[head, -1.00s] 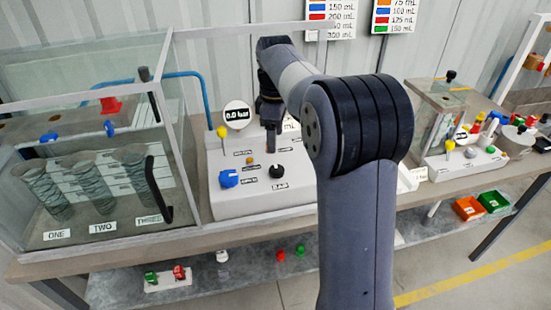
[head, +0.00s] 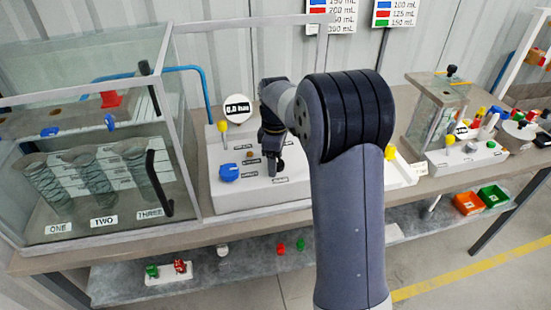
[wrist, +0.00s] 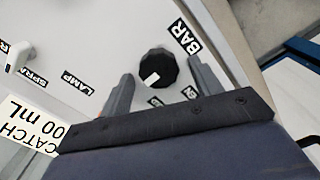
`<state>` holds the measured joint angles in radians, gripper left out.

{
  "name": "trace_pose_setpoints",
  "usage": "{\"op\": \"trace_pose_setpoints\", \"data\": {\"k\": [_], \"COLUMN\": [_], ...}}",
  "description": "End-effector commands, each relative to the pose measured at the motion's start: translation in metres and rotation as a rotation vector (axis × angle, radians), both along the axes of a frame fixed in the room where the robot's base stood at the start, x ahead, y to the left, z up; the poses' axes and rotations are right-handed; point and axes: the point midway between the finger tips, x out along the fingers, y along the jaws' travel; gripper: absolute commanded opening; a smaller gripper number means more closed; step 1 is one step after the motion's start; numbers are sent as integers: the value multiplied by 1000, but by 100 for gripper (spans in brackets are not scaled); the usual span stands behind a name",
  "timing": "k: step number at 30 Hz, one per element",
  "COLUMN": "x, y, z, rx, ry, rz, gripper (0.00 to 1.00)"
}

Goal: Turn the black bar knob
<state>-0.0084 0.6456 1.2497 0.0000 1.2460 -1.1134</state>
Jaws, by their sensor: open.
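The black bar knob (wrist: 158,68) is a round, faceted black knob with a white mark, beside the BAR label (wrist: 181,37) on the white panel (head: 225,197). My gripper (wrist: 162,72) is open, with one finger on the left of the knob and one on the right in the wrist view. Gaps show between the fingers and the knob there; how near the tips are to the panel is hard to tell. In the head view my gripper (head: 272,170) points down over the knob's place and hides it.
A blue knob (head: 229,173), a yellow-topped lever (head: 222,127) and a round gauge (head: 238,109) are on the same panel. A glass tank (head: 100,130) stands close on the left. Another glass box (head: 438,110) stands to the right.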

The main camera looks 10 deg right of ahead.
Motion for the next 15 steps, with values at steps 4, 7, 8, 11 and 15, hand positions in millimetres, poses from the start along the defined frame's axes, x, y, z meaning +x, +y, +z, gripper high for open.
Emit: {"op": "trace_pose_setpoints", "data": {"k": [4, 7, 8, 11, 15], "x": [0, 0, 0, 0, 0], "y": [0, 0, 0, 0, 0], "z": [0, 0, 0, 0, 0], "rx": [0, 0, 0, 0, 0], "ry": [0, 0, 0, 0, 0], "rz": [0, 0, 0, 0, 0], "gripper": [56, 48, 45, 37, 26]}}
